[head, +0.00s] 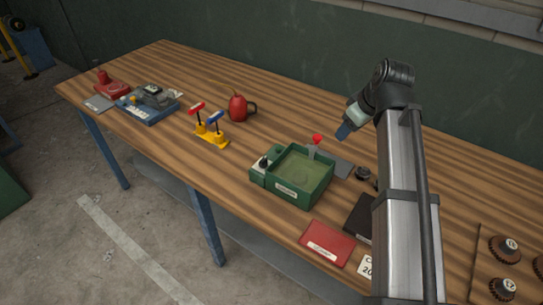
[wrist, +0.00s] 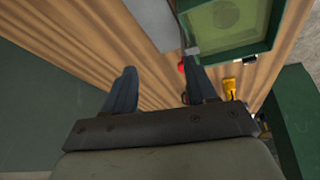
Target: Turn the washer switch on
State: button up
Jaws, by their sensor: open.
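A green washer (head: 318,192) with an open basin stands on the wooden bench; its basin rim also shows in the wrist view (wrist: 240,50). A small green box with a black-and-white switch (head: 263,163) adjoins its left side. A red-topped handle (head: 317,139) rises at the washer's back edge; its red end shows beside a finger in the wrist view (wrist: 182,67). My gripper (head: 343,132) is above the bench, behind and right of the washer. It is open with nothing between its fingers (wrist: 160,72).
A red booklet (head: 328,243) and a black one (head: 361,218) lie in front and to the right. A yellow stand with red and blue levers (head: 211,136), a red jug (head: 238,107) and a blue tray (head: 150,112) stand left. Brown round brushes (head: 504,249) are at far right.

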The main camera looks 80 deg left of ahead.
aim_at(265, 160)
jog(key=s+r+n+g+h, duration=0.1)
jog(key=s+r+n+g, duration=0.15)
jog(key=s, duration=1.55)
jog(key=shift+n+t, duration=0.25)
jog(key=shift+n, duration=0.1)
jog(key=x, duration=1.4)
jog(key=shift+d+f, duration=0.15)
jog(key=shift+d, duration=0.1)
jog(key=c, duration=1.1)
